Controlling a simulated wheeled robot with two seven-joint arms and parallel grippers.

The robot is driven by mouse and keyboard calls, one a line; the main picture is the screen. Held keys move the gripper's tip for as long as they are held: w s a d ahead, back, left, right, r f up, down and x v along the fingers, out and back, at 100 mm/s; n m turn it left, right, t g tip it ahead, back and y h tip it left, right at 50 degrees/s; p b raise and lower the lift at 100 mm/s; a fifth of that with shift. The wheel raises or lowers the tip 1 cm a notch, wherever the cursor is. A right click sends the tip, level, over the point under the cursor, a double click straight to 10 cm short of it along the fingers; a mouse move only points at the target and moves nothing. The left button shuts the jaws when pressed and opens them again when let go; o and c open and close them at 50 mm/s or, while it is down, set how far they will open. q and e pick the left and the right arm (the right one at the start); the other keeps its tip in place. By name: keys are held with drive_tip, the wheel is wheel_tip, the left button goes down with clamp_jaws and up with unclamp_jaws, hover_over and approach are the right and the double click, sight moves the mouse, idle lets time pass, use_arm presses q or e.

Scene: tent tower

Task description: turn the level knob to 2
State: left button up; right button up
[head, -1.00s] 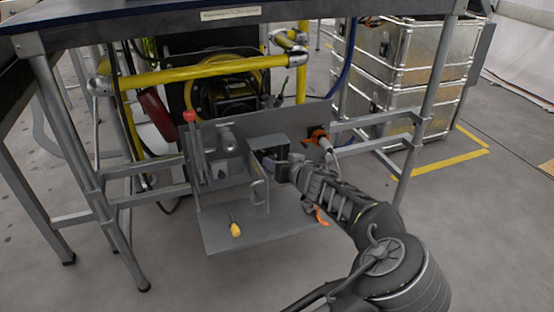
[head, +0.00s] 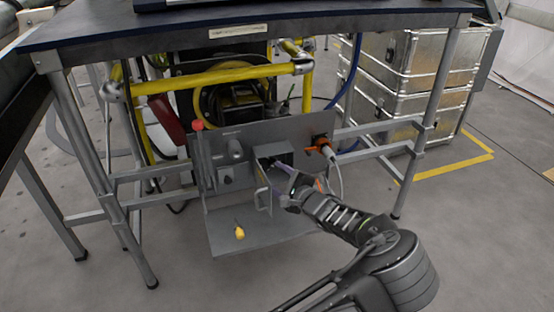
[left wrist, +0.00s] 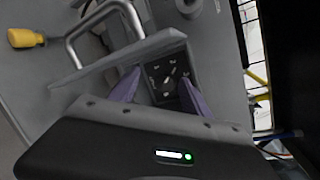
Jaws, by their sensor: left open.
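The level knob (left wrist: 169,83) is a small dark knob on a dark plate with pale marks around it. It sits inside a grey box (head: 273,150) on the panel under the table. The marks are too small to read, so I cannot tell its setting. My left gripper (head: 280,166) points into the open front of the box. In the left wrist view its purple fingers (left wrist: 161,80) are apart, one on each side of the knob plate, with no visible grip on the knob. The box's door (left wrist: 125,60) stands open beside the fingers. My right gripper is not in view.
A metal handle (head: 262,197) stands by the box. A yellow-handled tool (head: 239,233) lies on the grey shelf (head: 275,236). A red-topped lever (head: 197,126) stands left. The table (head: 350,32) overhangs.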

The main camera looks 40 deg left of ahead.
sight(276, 167)
use_arm(q)
drive_tip(key=m+t+p, duration=0.1)
drive_tip(key=m+p, duration=0.1)
drive_tip(key=m, duration=0.6)
drive_tip(key=w+d+f+m+t+p, duration=0.1)
drive_tip(key=m, duration=0.8)
drive_tip(key=m+t+p, duration=0.2)
drive_tip(key=m, duration=0.7)
drive_tip(key=shift+w+d+f+y+p, duration=0.15)
drive_tip(key=shift+w+f+y+p, duration=0.15)
drive_tip(key=shift+f+y+p, duration=0.1)
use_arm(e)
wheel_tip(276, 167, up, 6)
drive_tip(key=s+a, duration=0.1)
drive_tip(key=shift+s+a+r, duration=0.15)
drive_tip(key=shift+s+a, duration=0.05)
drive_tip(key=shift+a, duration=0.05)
use_arm(q)
drive_tip(key=b+x, duration=0.2)
drive_tip(key=x, duration=0.4)
drive_tip(key=shift+w+a, duration=0.15)
drive_tip(key=shift+a, duration=0.2)
drive_tip(key=shift+w+a+b, duration=0.3)
drive_tip(key=shift+a+b, duration=0.05)
drive_tip(key=shift+a, duration=0.1)
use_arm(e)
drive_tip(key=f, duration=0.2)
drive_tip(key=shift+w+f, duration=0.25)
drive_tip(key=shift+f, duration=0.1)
